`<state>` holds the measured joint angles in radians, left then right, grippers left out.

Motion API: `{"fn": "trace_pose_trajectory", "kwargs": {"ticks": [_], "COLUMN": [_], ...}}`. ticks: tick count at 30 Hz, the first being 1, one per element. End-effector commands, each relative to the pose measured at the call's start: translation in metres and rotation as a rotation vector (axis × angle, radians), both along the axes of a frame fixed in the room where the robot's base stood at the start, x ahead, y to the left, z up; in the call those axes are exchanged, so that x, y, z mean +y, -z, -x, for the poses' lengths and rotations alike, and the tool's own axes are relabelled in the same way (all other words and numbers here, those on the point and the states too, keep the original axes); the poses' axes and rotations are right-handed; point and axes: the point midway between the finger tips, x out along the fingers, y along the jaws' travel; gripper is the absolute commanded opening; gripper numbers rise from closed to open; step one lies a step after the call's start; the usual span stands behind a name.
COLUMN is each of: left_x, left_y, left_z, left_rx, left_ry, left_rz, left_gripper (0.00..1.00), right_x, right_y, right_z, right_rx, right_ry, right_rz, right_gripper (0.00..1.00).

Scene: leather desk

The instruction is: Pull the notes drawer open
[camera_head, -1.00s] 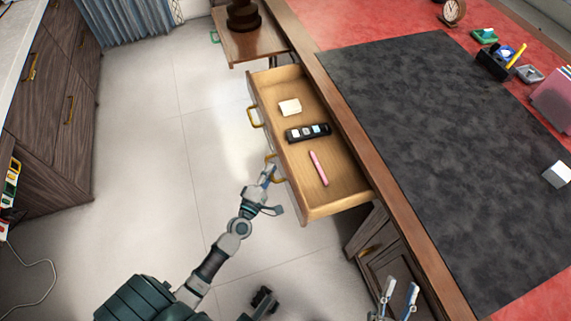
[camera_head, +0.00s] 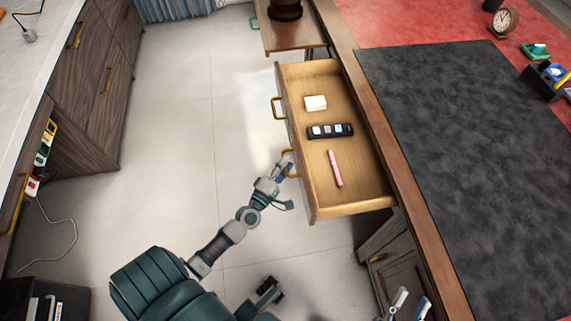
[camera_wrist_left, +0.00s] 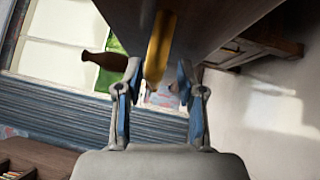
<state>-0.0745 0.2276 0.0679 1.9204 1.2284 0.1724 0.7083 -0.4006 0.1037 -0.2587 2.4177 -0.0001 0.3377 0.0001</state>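The wooden drawer (camera_head: 325,185) stands pulled out from the desk. A white pad (camera_head: 315,103), a dark organizer strip (camera_head: 330,131) and a pink pen (camera_head: 335,168) lie in it. Its front has a far brass handle (camera_head: 276,108) and a near brass handle (camera_head: 289,153). My left gripper (camera_head: 285,163) is at the near handle. In the left wrist view, the brass handle (camera_wrist_left: 158,50) shows between the left gripper's fingers (camera_wrist_left: 160,85), which stand apart with a gap visible on the right. My right gripper (camera_head: 411,302) is open and empty at the bottom edge, partly cut off.
The desk (camera_head: 430,130) has a dark mat, with a clock (camera_head: 504,22) at the back. An open cabinet door (camera_head: 383,236) is below the drawer's near end. A side table (camera_head: 290,38) stands beyond it. Cabinets (camera_head: 85,90) line the left. Floor (camera_head: 180,150) between is clear.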

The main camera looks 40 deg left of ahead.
Motion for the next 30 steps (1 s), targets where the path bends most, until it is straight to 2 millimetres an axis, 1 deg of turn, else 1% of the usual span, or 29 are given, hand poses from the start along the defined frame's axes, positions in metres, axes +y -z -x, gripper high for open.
{"fn": "trace_pose_trajectory", "kwargs": {"ticks": [5, 8, 11, 15, 18, 21, 25, 30], "left_x": [0.000, -0.001, -0.004, -0.009, -0.011, -0.013, -0.014, -0.015], "left_y": [-0.001, 0.001, 0.005, 0.011, 0.014, 0.016, 0.017, 0.017], "left_z": [0.004, 0.016, 0.036, 0.068, 0.088, 0.103, 0.114, 0.117], "left_rx": [-0.002, -0.001, 0.002, 0.005, 0.005, 0.004, 0.002, 0.001], "left_ry": [-0.001, 0.000, 0.001, 0.001, 0.002, 0.002, 0.000, 0.000], "left_rz": [-0.002, -0.002, -0.003, -0.002, -0.001, 0.000, 0.000, 0.001], "left_gripper": [0.38, 0.38, 0.38, 0.38, 0.38, 0.38, 0.38, 0.38], "right_x": [0.001, 0.001, 0.000, 0.000, 0.000, 0.000, 0.000, 0.000], "right_y": [-0.001, -0.001, -0.001, -0.001, -0.001, -0.001, -0.001, -0.001], "right_z": [0.002, 0.002, 0.002, 0.002, 0.001, 0.001, 0.001, 0.001], "right_rx": [0.000, 0.000, 0.000, 0.000, 0.000, 0.000, 0.000, 0.000], "right_ry": [-0.003, -0.002, -0.002, -0.001, -0.001, -0.001, -0.001, -0.001], "right_rz": [-0.001, 0.000, 0.000, 0.000, 0.000, 0.000, 0.000, 0.000], "right_gripper": [0.40, 0.40, 0.40, 0.40, 0.40, 0.40, 0.40, 0.40]}}
